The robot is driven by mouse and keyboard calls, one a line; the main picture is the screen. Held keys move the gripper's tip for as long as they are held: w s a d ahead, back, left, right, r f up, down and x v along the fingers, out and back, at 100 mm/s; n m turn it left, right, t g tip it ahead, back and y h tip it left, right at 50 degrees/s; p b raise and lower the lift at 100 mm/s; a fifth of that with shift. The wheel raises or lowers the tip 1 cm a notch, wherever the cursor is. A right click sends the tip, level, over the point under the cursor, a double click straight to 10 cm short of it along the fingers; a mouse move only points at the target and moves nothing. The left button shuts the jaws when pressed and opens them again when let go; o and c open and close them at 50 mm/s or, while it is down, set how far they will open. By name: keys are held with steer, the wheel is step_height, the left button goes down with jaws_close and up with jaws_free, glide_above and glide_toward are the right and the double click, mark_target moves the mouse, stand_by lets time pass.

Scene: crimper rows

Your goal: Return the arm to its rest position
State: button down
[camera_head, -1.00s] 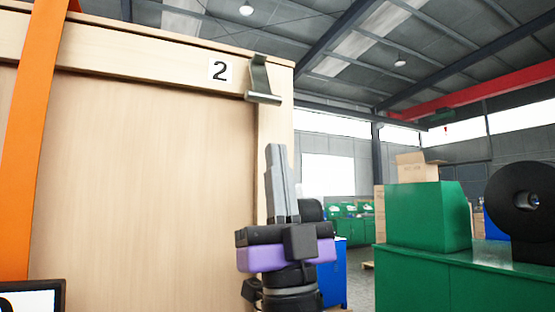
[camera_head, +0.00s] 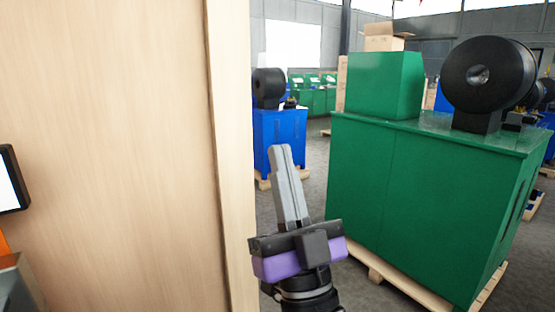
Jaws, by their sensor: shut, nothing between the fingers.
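My gripper (camera_head: 283,150) stands in the lower middle of the head view, pointing upward with a slight tilt to the left. Its two grey fingers are together, with nothing between them. A black and purple wrist is below the fingers. The gripper is just right of the edge of a pale wooden panel (camera_head: 120,140) and appears apart from it. The rest of my arm is mostly out of frame below.
A large green machine (camera_head: 430,190) with a black round part (camera_head: 490,75) stands on a pallet at the right. A blue machine (camera_head: 278,135) stands behind my gripper. A dark-framed screen (camera_head: 12,180) is at the left edge. Grey floor shows between the machines.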

steer(key=s+d+f+m+g+h+p, duration=0.1)
steer(key=s+d+f+g+h, duration=0.1)
steer(key=s+d+f, duration=0.35)
steer(key=s+d+f+g+h+p, duration=0.1)
steer(key=s+d+f+h, duration=0.15)
steer(key=f, duration=0.65)
steer(key=s+d+f+m+g+h+p, duration=0.1)
steer(key=s+d+f+g+h, duration=0.2)
steer(key=f, duration=0.4)
steer(key=s+d+f+g+h+p, duration=0.1)
steer(key=s+d+f+g+p, duration=0.1)
steer(key=s, duration=1)
steer(key=s+d+f+m+g+h+p, duration=0.1)
steer(key=s+d+f+g, duration=0.3)
steer(key=s, duration=0.8)
step_height(320, 180, down, 4)
steer(key=shift+s+d+r+g+h+p, duration=0.2)
steer(key=shift+s+d+g+h+p, duration=0.25)
steer(key=shift+d, duration=0.75)
